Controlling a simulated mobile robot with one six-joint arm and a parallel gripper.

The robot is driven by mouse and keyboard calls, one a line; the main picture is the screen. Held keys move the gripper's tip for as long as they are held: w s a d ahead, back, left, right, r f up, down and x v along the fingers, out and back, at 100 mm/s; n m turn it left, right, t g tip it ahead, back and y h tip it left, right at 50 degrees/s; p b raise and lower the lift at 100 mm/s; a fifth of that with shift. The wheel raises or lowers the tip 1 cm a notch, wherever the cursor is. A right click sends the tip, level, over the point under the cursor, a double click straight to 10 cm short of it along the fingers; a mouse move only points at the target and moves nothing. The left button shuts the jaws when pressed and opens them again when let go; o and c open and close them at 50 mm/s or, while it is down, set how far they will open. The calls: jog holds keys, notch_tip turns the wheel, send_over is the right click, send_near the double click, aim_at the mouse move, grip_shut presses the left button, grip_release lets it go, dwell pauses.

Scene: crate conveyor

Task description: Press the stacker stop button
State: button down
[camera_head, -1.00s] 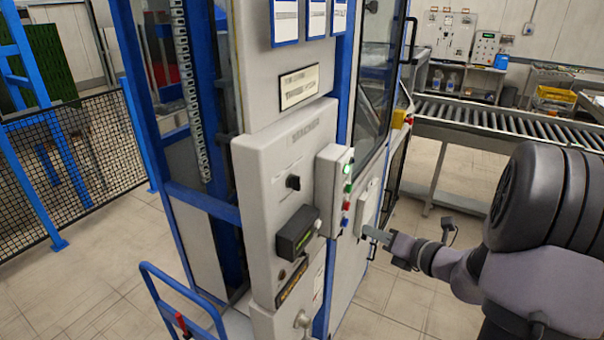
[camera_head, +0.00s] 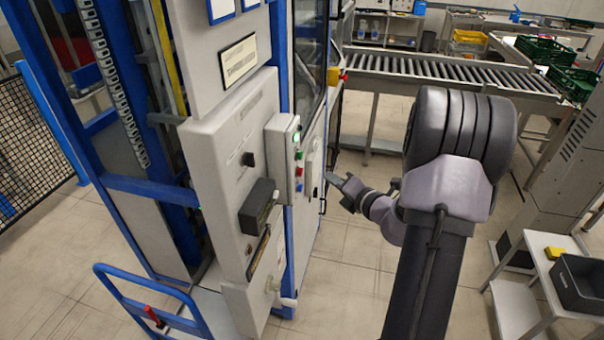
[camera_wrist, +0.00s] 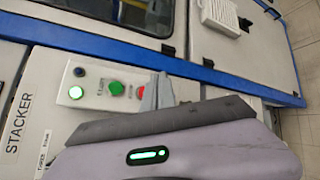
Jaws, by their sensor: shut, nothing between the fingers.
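The control box (camera_head: 283,150) is a light grey panel on the side of the stacker cabinet, with a lit green lamp (camera_head: 297,137), a red button (camera_head: 299,171) and a blue button (camera_head: 299,187). In the wrist view the box face (camera_wrist: 58,118) is seen close, beside the printed word STACKER. A green button (camera_wrist: 115,88) and a red button (camera_wrist: 140,92) show there, the red one partly hidden by a finger. My gripper (camera_head: 332,179) is shut and empty, just right of the box. It also shows in the wrist view (camera_wrist: 162,84); whether it touches the red button cannot be told.
A dark box (camera_head: 258,206) juts from the cabinet's lower front. A blue-railed cart (camera_head: 150,275) stands at the lower left. A roller conveyor (camera_head: 440,72) runs behind my arm. A side table (camera_head: 545,262) with a dark bin (camera_head: 580,283) is at right.

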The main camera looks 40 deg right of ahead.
jog(key=shift+w+a, duration=1.5)
jog(key=shift+w, duration=0.25)
jog(key=shift+w, duration=0.1)
dwell(0.6)
jog(key=shift+w+a, duration=0.2)
jog(key=shift+a, duration=0.05)
jog(key=shift+w+a, duration=0.3)
jog(key=shift+w, duration=0.05)
dwell(0.8)
jog(key=shift+p, duration=0.3)
jog(key=shift+s+d, duration=0.5)
jog(key=shift+s, duration=0.15)
jog(key=s+d, duration=0.3)
jog(key=shift+s+d, duration=0.15)
jog(key=shift+s, duration=0.25)
